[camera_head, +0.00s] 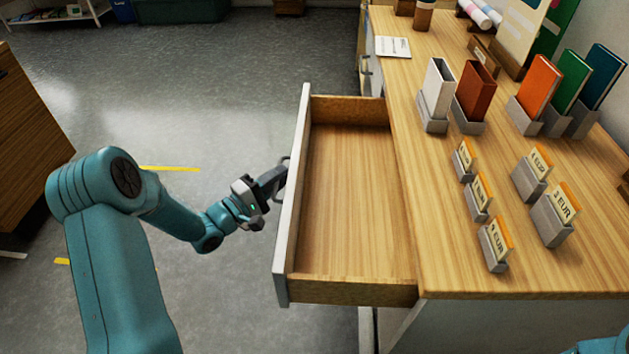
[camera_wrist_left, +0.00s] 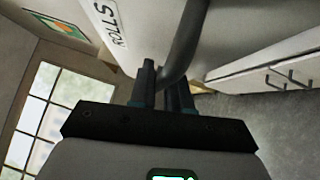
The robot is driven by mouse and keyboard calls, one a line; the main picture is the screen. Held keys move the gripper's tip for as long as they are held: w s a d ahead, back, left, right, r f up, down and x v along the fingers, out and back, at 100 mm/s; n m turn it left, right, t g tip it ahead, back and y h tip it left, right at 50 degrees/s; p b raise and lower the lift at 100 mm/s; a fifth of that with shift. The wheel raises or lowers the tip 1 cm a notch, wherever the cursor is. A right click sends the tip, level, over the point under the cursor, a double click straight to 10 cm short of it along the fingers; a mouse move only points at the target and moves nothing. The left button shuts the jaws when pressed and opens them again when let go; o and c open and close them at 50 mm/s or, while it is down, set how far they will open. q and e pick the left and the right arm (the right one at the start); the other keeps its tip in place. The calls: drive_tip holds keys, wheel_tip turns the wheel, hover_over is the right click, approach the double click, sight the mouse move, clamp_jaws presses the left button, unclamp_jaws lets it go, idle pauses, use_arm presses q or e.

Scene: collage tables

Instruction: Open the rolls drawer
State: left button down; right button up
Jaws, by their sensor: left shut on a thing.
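The rolls drawer (camera_head: 350,210) stands pulled far out from the wooden counter in the head view, and its inside is empty. Its pale front (camera_head: 292,200) faces left. In the left wrist view the front (camera_wrist_left: 230,35) carries a label reading ROLLS (camera_wrist_left: 112,22). My left gripper (camera_head: 276,180) is at the outer side of the drawer front, shut on the drawer's dark bar handle (camera_wrist_left: 182,45). The wrist view shows its fingers (camera_wrist_left: 162,85) around the bar. My right gripper is not in view; only a bit of teal arm shows at the lower right.
The counter top (camera_head: 440,240) holds several price cards in grey stands (camera_head: 552,218) and several colored books in holders (camera_head: 540,85). A wooden cabinet (camera_head: 25,150) stands at the left. Grey floor (camera_head: 230,110) is open between cabinet and drawer.

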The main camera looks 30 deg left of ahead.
use_arm(q)
drive_tip(key=s+a, duration=0.2)
drive_tip(key=a, duration=0.3)
drive_tip(key=shift+s+a, duration=0.15)
drive_tip(key=shift+a, duration=0.15)
drive_tip(key=c, duration=1.2)
unclamp_jaws()
drive_tip(key=v, duration=1.6)
drive_tip(key=shift+s+r+p, duration=0.1)
drive_tip(key=shift+s+p, duration=0.05)
drive_tip(key=shift+p, duration=0.25)
